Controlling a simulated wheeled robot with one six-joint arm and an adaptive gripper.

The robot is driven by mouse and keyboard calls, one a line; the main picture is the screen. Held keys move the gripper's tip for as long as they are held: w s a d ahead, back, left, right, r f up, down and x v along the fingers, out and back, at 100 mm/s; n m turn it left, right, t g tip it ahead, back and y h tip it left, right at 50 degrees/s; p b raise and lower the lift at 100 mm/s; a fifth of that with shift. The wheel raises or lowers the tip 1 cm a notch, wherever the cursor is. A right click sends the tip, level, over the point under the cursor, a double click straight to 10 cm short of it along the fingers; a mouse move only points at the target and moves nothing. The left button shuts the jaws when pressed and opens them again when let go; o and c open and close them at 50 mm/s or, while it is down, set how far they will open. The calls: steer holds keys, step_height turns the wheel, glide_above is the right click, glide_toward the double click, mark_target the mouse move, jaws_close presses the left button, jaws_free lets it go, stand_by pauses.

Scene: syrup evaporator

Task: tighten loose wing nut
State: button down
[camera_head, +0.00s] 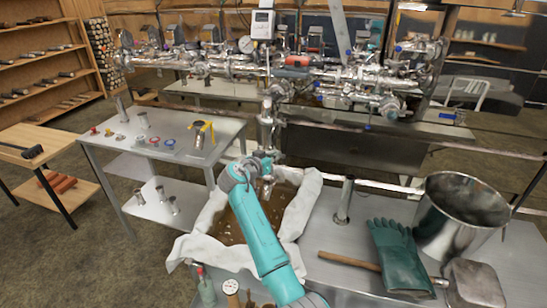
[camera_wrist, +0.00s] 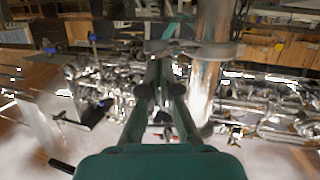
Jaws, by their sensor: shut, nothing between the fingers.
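My gripper (camera_wrist: 160,62) is shut and empty in the wrist view, its two teal fingers meeting at the tips. The tips appear close to a grey clamp-like band (camera_wrist: 222,50) across a shiny upright pipe (camera_wrist: 206,85); I cannot tell whether they touch. In the head view, the upright pipe (camera_head: 266,128) hangs from the pipework above a cloth-lined trough, and my teal arm reaches up to its lower end. My fingers are hard to make out there. I cannot pick out the wing nut for certain in either view.
Dense steel pipework (camera_head: 330,75) with gauges runs across the back. The trough with white cloth (camera_head: 300,205) lies below my wrist. A green glove (camera_head: 398,255), a mallet (camera_head: 475,283) and a steel bucket (camera_head: 462,215) are at right. A metal side table (camera_head: 165,150) stands at left.

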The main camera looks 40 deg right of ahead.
steer(key=shift+s+f+m, duration=0.1)
steer(key=shift+m, duration=0.2)
steer(key=m, duration=0.2)
steer(key=t, duration=0.1)
steer(key=shift+s+d+f+m, duration=0.2)
steer(key=shift+s+f+m, duration=0.15)
steer(key=shift+m, duration=0.05)
step_height(320, 180, down, 3)
steer(key=m+t, duration=0.1)
steer(key=m, duration=0.3)
steer(key=m+t, duration=0.2)
steer(key=m, duration=0.3)
steer(key=shift+r, duration=0.2)
steer(key=shift+f, duration=0.2)
stand_by(0.4)
